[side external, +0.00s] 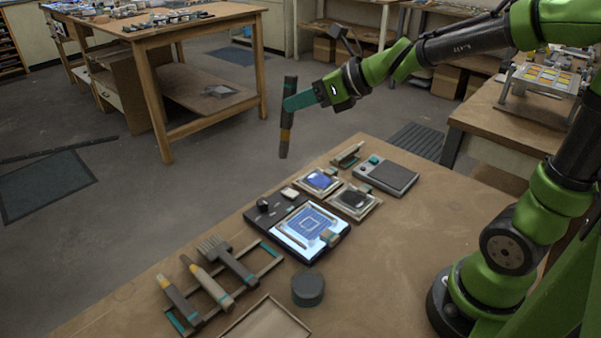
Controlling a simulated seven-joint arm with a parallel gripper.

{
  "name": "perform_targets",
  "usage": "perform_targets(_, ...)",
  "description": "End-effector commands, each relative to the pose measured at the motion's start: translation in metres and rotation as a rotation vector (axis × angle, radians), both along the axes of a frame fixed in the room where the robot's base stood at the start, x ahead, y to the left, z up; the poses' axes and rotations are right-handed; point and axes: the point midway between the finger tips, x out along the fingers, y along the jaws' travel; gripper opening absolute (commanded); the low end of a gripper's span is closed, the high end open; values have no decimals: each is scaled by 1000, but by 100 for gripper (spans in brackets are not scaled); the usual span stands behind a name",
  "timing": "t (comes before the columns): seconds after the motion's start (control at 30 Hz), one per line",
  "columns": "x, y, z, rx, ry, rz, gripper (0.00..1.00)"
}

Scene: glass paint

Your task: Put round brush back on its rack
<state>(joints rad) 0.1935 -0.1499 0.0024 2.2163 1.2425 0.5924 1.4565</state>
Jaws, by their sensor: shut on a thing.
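My gripper (298,101), with teal fingers, is shut on a long dark brush (286,133), which I take to be the round brush. The rack (271,250) lies at the front left of the bench, a low frame with teal ends. Several tools lie across it, among them a wide flat brush (229,260) and a pale-handled tool (208,283). The rack's right end looks bare.
A lit glass panel (310,229) lies mid-bench, with two small framed panes (354,200) behind it. A grey box (386,177) is at the back. A dark round pot (308,289) and a shallow tray (262,325) stand near the rack.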

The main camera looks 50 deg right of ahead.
Motion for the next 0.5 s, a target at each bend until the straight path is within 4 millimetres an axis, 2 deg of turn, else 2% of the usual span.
perform_targets(0.1, 5, -11, 20, -3, -4, -69, 0)
perform_targets(0.3, 4, -16, 37, -1, 3, -92, 0)
perform_targets(0.4, 3, -10, 28, -5, 28, -56, 0)
perform_targets(0.5, -1, 2, 3, -24, 90, 46, 0)
